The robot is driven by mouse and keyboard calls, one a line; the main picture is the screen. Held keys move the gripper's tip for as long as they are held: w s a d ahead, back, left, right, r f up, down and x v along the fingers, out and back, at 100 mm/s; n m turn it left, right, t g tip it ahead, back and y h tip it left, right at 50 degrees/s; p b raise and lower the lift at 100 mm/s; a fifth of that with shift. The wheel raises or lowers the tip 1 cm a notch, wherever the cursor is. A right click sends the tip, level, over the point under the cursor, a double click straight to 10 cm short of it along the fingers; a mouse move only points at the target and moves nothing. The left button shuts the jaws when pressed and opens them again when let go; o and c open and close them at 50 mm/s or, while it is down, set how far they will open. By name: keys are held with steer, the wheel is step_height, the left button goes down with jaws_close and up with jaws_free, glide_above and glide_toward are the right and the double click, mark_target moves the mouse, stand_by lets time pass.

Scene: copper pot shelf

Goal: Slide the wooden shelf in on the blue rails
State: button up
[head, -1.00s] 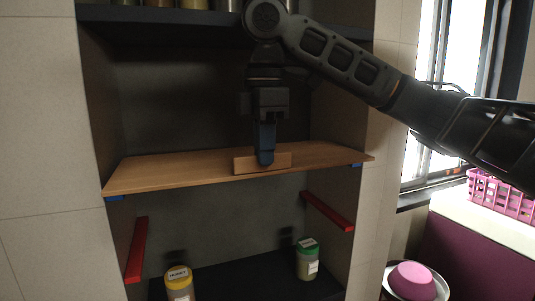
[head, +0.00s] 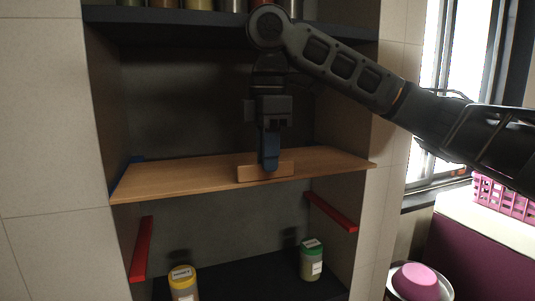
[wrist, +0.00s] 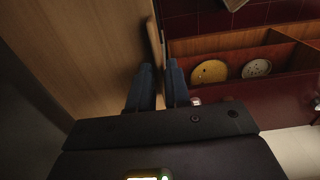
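The wooden shelf (head: 200,176) spans the niche, its front edge forward near the opening. A small upright wooden handle (head: 283,169) stands at its front edge. My gripper (head: 268,166) points down at the handle; in the wrist view its two fingers (wrist: 159,72) sit on either side of the thin handle (wrist: 154,30) and appear closed on it. The left blue rail (head: 112,185) shows as a strip beside and above the shelf's left edge, also at its back left corner. The right blue rail is hidden. The shelf looks level with or below the left rail; I cannot tell exactly.
Red rails (head: 141,249) (head: 331,212) sit lower on both side walls. A yellow-lidded jar (head: 183,280) and a green-lidded jar (head: 312,260) stand on the dark bottom shelf. A dark upper shelf (head: 180,17) holds several jars. A pink basket (head: 503,200) is at right.

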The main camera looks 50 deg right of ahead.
steer(key=o, duration=0.3)
steer(key=shift+r, duration=3.85)
steer(key=shift+s, duration=0.1)
